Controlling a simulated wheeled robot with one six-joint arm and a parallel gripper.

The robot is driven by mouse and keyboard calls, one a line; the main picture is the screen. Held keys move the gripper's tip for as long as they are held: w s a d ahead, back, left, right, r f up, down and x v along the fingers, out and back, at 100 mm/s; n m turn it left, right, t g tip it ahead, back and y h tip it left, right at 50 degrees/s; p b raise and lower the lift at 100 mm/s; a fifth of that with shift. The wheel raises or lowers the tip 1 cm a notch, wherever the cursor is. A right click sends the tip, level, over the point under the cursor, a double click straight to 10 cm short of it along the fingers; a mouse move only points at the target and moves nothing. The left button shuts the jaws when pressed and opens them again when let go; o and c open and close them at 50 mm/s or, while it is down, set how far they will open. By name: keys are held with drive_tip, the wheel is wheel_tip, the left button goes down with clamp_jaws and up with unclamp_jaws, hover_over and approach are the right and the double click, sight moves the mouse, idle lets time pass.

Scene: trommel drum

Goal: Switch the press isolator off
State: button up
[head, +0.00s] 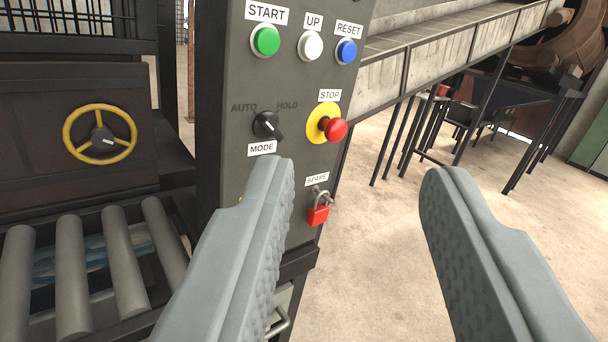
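No control labelled as an isolator shows in the head view. A dark grey control panel (222,120) stands left of centre. It carries a green START button (265,41), a white UP button (310,46), a blue RESET button (346,51), a black MODE knob (267,125) between AUTO and HOLD markings, and a red STOP button (334,129) on a yellow plate. A red padlock (318,214) hangs under the SPARE label. My gripper (355,175) is open and empty; its left finger covers part of the lower panel.
A yellow handwheel (102,143) sits on a dark machine at left, above grey rollers (72,270). A metal handle (279,322) shows low, partly behind my left finger. A conveyor on legs (440,62) runs behind. The concrete floor (375,260) between my fingers is clear.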

drive_tip(key=w+d+f+n+y, duration=0.2)
drive_tip(key=w+f+n+y, duration=0.15)
drive_tip(key=w, duration=0.55)
drive_tip(key=w+d+f+n+g+y, duration=0.1)
drive_tip(key=w+d+f+g+y, duration=0.15)
drive_tip(key=f, duration=0.45)
drive_tip(key=w+d+f+n+g+y, duration=0.1)
drive_tip(key=w+f+y, duration=0.2)
drive_tip(key=f, duration=0.3)
drive_tip(key=w+d+f+n+g+y, duration=0.1)
drive_tip(key=w+d+f+g+y, duration=0.15)
drive_tip(key=f, duration=0.45)
drive_tip(key=shift+y, duration=0.35)
drive_tip(key=x, duration=1.7)
drive_tip(key=shift+a+r, duration=0.2)
clamp_jaws()
